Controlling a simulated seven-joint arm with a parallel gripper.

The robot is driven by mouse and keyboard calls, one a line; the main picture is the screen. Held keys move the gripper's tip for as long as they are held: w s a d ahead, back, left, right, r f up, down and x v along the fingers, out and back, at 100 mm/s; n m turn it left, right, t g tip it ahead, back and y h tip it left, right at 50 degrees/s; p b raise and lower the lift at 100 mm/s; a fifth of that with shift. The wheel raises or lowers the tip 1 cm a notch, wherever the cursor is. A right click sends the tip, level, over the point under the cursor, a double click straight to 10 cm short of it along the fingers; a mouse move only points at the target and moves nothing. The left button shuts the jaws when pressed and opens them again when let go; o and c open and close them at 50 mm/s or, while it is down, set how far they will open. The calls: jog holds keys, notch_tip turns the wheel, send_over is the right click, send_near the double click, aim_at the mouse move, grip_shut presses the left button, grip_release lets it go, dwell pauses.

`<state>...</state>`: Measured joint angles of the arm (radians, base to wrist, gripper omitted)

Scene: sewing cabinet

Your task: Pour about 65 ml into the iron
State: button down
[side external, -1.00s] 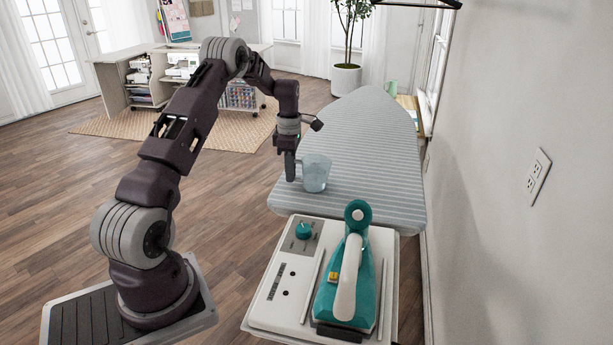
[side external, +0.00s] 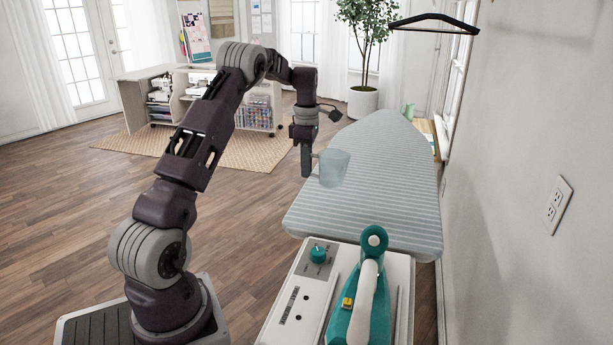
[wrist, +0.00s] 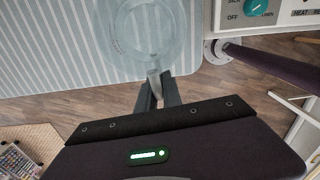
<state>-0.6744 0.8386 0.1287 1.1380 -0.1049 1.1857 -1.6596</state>
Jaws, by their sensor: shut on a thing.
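A clear, bluish jug (side external: 335,168) is held by its handle over the near part of the striped ironing board. It looks about upright; its liquid level cannot be made out. My gripper (side external: 308,168) is shut on the handle at the jug's left side. The wrist view shows the jug (wrist: 145,35) from above, with my fingertips (wrist: 156,90) closed at its handle. The teal and white iron (side external: 361,300) rests on its white base (side external: 283,315), nearer the camera and apart from the jug. Its lower end is cut off by the frame.
The ironing board (side external: 390,185) is clear beneath and beyond the jug. A teal knob (side external: 318,255) stands up from the base, left of the iron. A wall (side external: 530,130) bounds the right side. A black hanger (side external: 435,24) hangs at upper right.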

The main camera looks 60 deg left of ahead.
jog(key=shift+r, duration=0.3)
jog(key=shift+d+r, duration=0.2)
jog(key=shift+d, duration=0.15)
jog(key=s+d+r+m, duration=0.1)
jog(key=s+d+m, duration=0.4)
jog(key=d+m, duration=0.4)
jog(key=d, duration=0.3)
jog(key=shift+r, duration=0.2)
jog(key=shift+r, duration=0.1)
jog(key=d+r+y, duration=0.6)
jog(key=r+y, duration=0.1)
jog(key=shift+w+r+g+y, duration=0.3)
jog(key=shift+r, duration=0.1)
jog(key=shift+d, duration=0.1)
jog(key=shift+w+d+r+y+p, duration=0.1)
jog(key=shift+d+r+y, duration=0.45)
jog(key=shift+r+y, duration=0.25)
jog(key=shift+w+d+r+y+p, duration=0.1)
jog(key=shift+d+r+y+p, duration=0.05)
jog(key=shift+d+r+y, duration=0.55)
jog(key=shift+d+r+y+p, duration=0.1)
jog(key=shift+d+r+y, duration=0.3)
jog(key=shift+r+y, duration=0.5)
dwell(1.4)
